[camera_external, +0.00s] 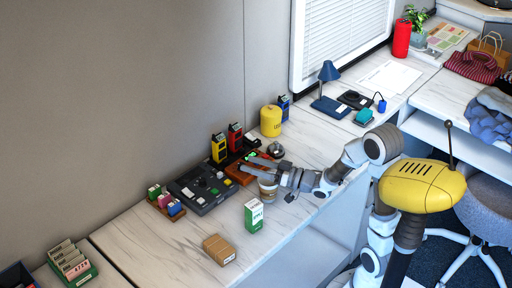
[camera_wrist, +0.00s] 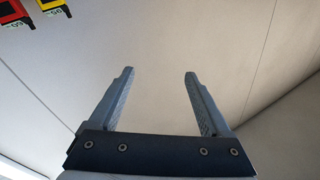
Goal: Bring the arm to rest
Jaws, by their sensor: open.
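My arm reaches from my base at the right over the counter (camera_external: 178,240) in the external view. My gripper (camera_external: 243,170) is at the arm's left end, above the counter near a brown-red box and a paper cup (camera_external: 267,190). In the wrist view my gripper (camera_wrist: 160,75) shows two fingers spread apart with nothing between them. Behind them is plain wall (camera_wrist: 155,40). Whether the gripper touches anything on the counter cannot be told from the external view.
A dark control panel (camera_external: 203,188), yellow radio (camera_external: 219,148), red radio (camera_external: 235,136) and yellow canister (camera_external: 270,121) stand near the wall. A green-white carton (camera_external: 253,215) and cardboard box (camera_external: 219,250) stand in front. A blue lamp (camera_external: 329,85) is farther right.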

